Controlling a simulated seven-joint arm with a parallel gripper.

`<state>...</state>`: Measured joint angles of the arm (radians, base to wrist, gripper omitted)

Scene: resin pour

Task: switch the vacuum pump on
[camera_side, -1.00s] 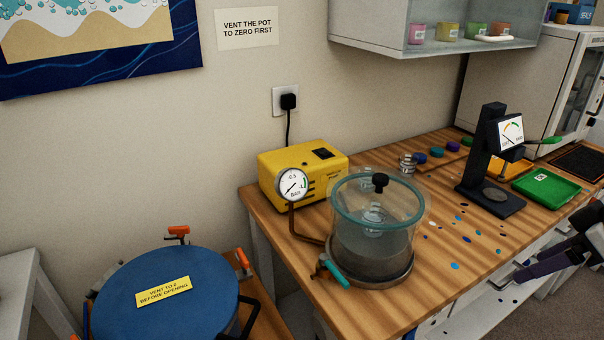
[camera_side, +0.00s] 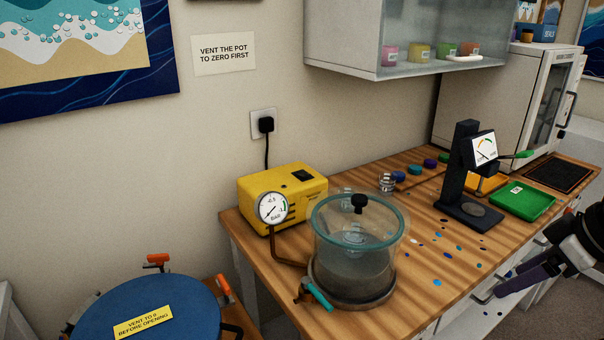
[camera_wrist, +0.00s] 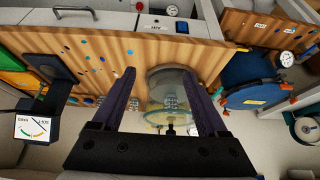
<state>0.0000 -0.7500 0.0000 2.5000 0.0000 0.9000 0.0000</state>
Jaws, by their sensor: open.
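The yellow vacuum pump (camera_side: 262,187) stands at the back left of the wooden bench in the side view, against the wall. A black switch (camera_side: 302,175) sits on its top; its on or off position is too small to tell. The round gauge (camera_side: 272,208) is in front of the pump, its needle pointing lower left. My gripper (camera_side: 507,279) is at the right edge of the side view, open and empty, well apart from the pump. In the wrist view my gripper (camera_wrist: 160,73) has its fingers spread. I cannot make out the pump's switch there.
The clear lidded pot (camera_side: 352,270) stands at the bench's front, right of the pump, with a teal-handled valve (camera_side: 318,295). A black stand with a dial (camera_side: 466,175) and a green tray (camera_side: 523,201) are farther right. A wall cabinet (camera_side: 350,45) hangs above. A blue-lidded pot (camera_side: 150,312) is lower left.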

